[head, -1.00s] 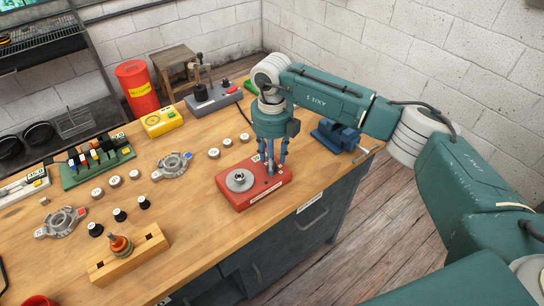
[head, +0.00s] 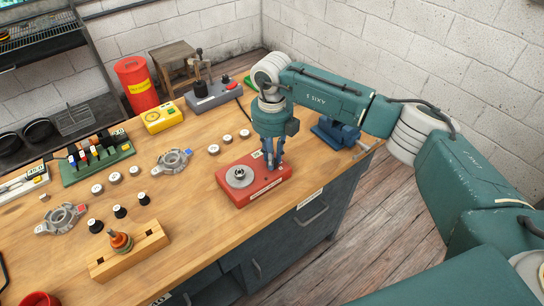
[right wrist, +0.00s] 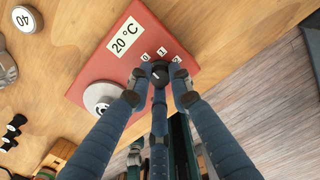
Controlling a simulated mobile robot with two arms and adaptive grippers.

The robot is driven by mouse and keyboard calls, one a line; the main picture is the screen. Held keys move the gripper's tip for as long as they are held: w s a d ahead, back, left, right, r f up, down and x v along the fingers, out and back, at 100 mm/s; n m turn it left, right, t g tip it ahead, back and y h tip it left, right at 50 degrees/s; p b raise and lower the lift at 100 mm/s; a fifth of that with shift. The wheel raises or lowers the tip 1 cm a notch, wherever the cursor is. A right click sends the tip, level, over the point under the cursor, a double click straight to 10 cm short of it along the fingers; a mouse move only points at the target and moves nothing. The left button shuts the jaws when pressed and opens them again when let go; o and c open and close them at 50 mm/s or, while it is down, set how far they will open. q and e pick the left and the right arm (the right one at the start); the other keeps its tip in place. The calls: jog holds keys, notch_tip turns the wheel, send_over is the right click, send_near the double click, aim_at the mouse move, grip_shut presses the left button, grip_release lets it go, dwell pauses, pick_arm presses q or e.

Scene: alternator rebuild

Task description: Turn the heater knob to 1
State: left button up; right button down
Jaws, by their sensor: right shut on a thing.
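The heater (head: 237,200) is a red box at the front edge of the bench, with a round grey plate (head: 239,176) on top. In the right wrist view the heater (right wrist: 95,62) carries a 20 °C label (right wrist: 125,37) and small white labels 0, 1 and 2 beside the knob. The dark heater knob (right wrist: 160,76) sits between my right fingertips. My right gripper (head: 273,163) points down over the heater's right part and is shut on the knob. The fingers partly hide the knob, so its pointed setting is unclear. My left gripper is not in view.
A blue vise (head: 337,135) stands to the right of the heater at the bench edge. Several pale round parts and a grey bracket (head: 172,161) lie to the left. A wooden block (head: 130,256) sits front left. A yellow box (head: 162,118) stands behind.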

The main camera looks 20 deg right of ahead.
jog(key=m+b, duration=0.2)
jog(key=m, duration=0.2)
jog(key=shift+m, duration=0.4)
jog(key=shift+m+b, duration=0.8)
jog(key=shift+m, duration=1.4)
jog(key=c, duration=1.6)
grip_release()
jog(key=shift+o, duration=0.2)
notch_tip(320, 180, up, 12)
